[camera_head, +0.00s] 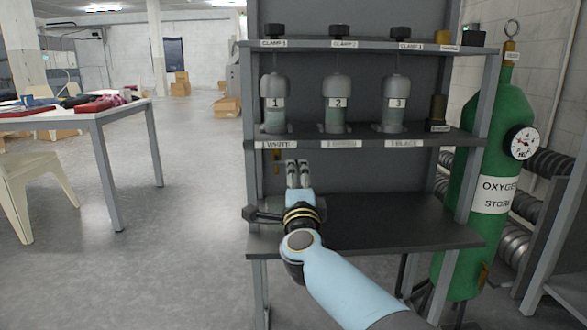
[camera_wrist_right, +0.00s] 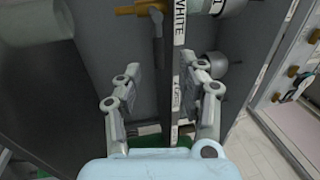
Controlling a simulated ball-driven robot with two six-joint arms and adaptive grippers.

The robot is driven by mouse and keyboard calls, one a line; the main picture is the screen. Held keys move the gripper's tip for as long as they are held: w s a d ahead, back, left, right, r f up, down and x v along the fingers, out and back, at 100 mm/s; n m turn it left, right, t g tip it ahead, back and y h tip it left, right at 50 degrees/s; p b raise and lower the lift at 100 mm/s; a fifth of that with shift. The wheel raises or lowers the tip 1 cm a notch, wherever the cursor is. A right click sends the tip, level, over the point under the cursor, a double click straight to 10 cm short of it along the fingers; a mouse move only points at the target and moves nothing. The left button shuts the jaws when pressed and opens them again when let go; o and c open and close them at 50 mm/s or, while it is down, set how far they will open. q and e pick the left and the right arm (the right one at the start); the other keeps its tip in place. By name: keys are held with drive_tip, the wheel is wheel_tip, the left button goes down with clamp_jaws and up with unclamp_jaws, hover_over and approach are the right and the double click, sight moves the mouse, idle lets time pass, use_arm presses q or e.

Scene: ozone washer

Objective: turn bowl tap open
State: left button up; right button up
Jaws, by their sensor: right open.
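A brass tap-like fitting (camera_head: 277,167) shows under the middle shelf at the "1 WHITE" label, close beside my right gripper (camera_head: 298,174) in the head view. In the right wrist view a brass fitting (camera_wrist_right: 143,9) sits at the top, with a dark bar (camera_wrist_right: 158,62) hanging below it. I cannot tell for sure that this is the bowl tap. My right gripper (camera_wrist_right: 162,100) is open. Its fingers stand apart on either side of the grey shelf edge with the "WHITE" label (camera_wrist_right: 179,28), and nothing shows gripped between them. My left gripper is not in view.
Bottles numbered 1 (camera_head: 275,103), 2 (camera_head: 337,104) and 3 (camera_head: 396,104) stand on the middle shelf. The lower shelf (camera_head: 400,235) is mostly bare. A green oxygen cylinder (camera_head: 466,245) stands at the right. Open floor (camera_head: 190,235) lies left of the rack.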

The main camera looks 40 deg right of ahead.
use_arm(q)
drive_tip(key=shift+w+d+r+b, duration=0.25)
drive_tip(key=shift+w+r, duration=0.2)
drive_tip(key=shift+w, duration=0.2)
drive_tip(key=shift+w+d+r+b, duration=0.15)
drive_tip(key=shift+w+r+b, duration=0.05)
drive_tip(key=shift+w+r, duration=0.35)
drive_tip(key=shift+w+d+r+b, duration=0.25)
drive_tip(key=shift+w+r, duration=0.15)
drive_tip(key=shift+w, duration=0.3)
use_arm(e)
drive_tip(key=shift+x, duration=3.6)
clamp_jaws()
drive_tip(key=shift+f, duration=0.1)
drive_tip(key=shift+f, duration=0.2)
